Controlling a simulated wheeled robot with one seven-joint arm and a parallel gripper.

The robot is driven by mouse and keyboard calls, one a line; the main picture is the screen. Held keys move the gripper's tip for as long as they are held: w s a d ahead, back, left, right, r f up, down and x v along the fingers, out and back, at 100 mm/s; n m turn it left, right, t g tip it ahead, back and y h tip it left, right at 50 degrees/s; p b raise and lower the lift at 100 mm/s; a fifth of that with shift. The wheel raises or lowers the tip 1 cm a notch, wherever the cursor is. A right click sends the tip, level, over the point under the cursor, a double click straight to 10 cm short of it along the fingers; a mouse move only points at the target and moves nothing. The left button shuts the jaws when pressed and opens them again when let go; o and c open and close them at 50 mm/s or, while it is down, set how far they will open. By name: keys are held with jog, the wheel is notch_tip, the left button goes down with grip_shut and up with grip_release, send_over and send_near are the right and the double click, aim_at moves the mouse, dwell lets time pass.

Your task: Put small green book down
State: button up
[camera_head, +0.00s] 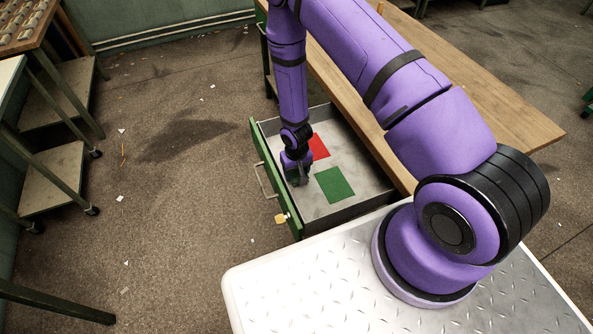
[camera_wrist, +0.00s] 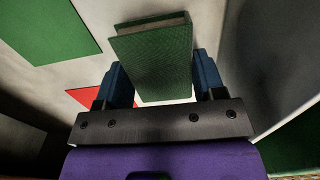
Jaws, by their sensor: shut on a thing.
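The small green book (camera_wrist: 152,58) is between the two blue fingers of my gripper (camera_wrist: 163,76) in the wrist view. My gripper is shut on it, and its page edge shows at the top. In the head view my gripper (camera_head: 297,179) points down inside the open drawer (camera_head: 374,192), near its green front; the book is mostly hidden there. Whether the book touches the drawer floor I cannot tell. A flat green square (camera_head: 334,185) lies to the right of my gripper. A flat red square (camera_head: 318,147) lies behind it, partly covered by my arm.
The drawer's side walls and green front panel (camera_head: 276,184) enclose my gripper. The wooden tabletop (camera_head: 480,85) is above and to the right of the drawer. A yellow tag (camera_head: 281,218) is at the drawer front. Wheeled shelving (camera_head: 52,178) stands at far left.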

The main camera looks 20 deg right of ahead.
aim_at(297, 171)
jog(key=shift+f, duration=0.2)
jog(key=o, duration=1)
jog(key=shift+f, duration=0.1)
jog(key=shift+c, duration=0.2)
notch_tip(297, 171, up, 12)
jog(key=shift+r, duration=0.2)
